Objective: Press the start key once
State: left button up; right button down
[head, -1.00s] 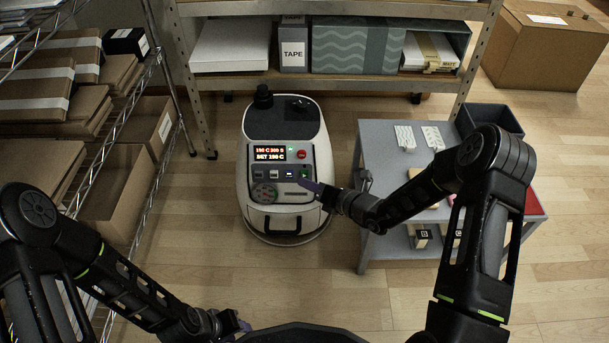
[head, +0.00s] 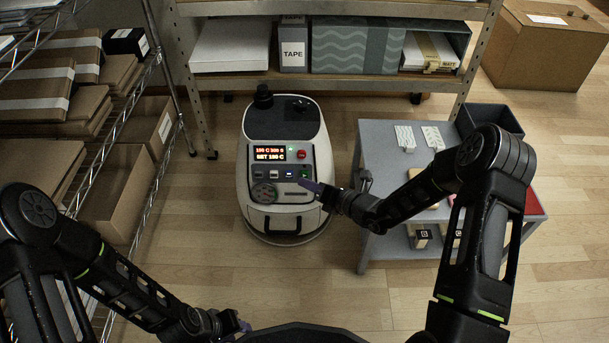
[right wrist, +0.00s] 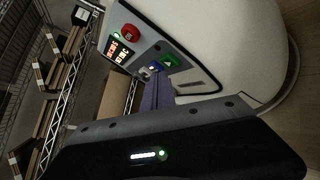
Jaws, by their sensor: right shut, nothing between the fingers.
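The mug press (head: 285,165) stands on the floor, a pale rounded machine with a sloped grey control panel. Its green key with a triangle (head: 305,174) sits at the right end of a row of keys, and the green key also shows in the right wrist view (right wrist: 171,61). My right gripper (head: 306,184) is shut and empty, its purple fingertips just below that key in the head view.
A red round button (head: 302,155) and a lit display (head: 269,153) sit above the keys. A grey table (head: 377,165) stands right of the press. A wire rack with boxes is at left, and a shelf (head: 330,85) stands behind. Floor in front is clear.

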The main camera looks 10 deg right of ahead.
jog(key=shift+w+f, duration=0.1)
jog(key=shift+w, duration=0.05)
jog(key=shift+w+d, duration=0.1)
jog(key=shift+w, duration=0.15)
jog(key=shift+w+d+f, duration=0.1)
jog(key=shift+w+d, duration=0.05)
jog(key=shift+w, duration=0.3)
dwell(0.8)
jog(key=shift+s, duration=0.1)
jog(key=shift+s+a+r+p, duration=0.1)
jog(key=shift+s+a+p, duration=0.1)
jog(key=shift+s, duration=0.2)
jog(key=shift+s+a+r+p, duration=0.1)
jog(key=shift+s+p, duration=0.1)
jog(key=shift+s, duration=0.2)
jog(key=s+p, duration=0.2)
jog(key=s, duration=0.1)
jog(key=s+a+r+p, duration=0.1)
jog(key=shift+s+r, duration=0.1)
jog(key=shift+s, duration=0.25)
